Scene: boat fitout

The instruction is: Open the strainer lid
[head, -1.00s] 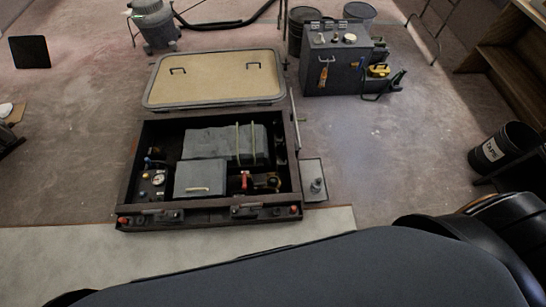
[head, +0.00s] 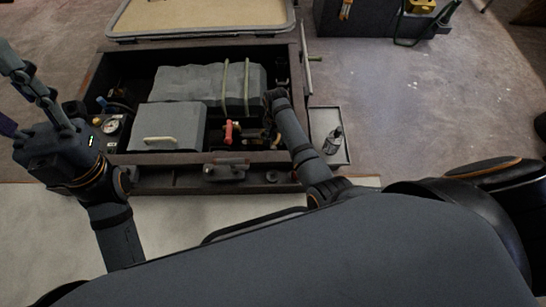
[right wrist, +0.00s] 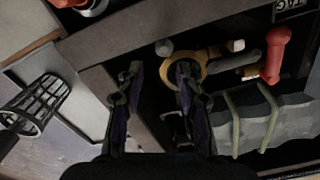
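The strainer appears as a brass-coloured ring fitting (right wrist: 204,68) with side lugs in the right wrist view, inside the dark open bay. The near finger overlaps part of it, and I cannot make out the lid clearly. In the head view my right arm hides most of this spot. My right gripper (right wrist: 160,88) is open and empty, its fingers apart, with one fingertip in front of the ring; I cannot tell whether they touch. It also shows in the head view (head: 273,101), low over the bay's right side. My left gripper (head: 10,92) is raised at the far left, fingers spread and empty.
A red valve handle (head: 229,132) stands left of my right gripper. A grey box (head: 166,124) and a strapped grey block (head: 190,83) fill the bay. The raised rim (head: 285,155) surrounds it. A tray (head: 322,122) on the right holds a dark basket-like object (right wrist: 38,100).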

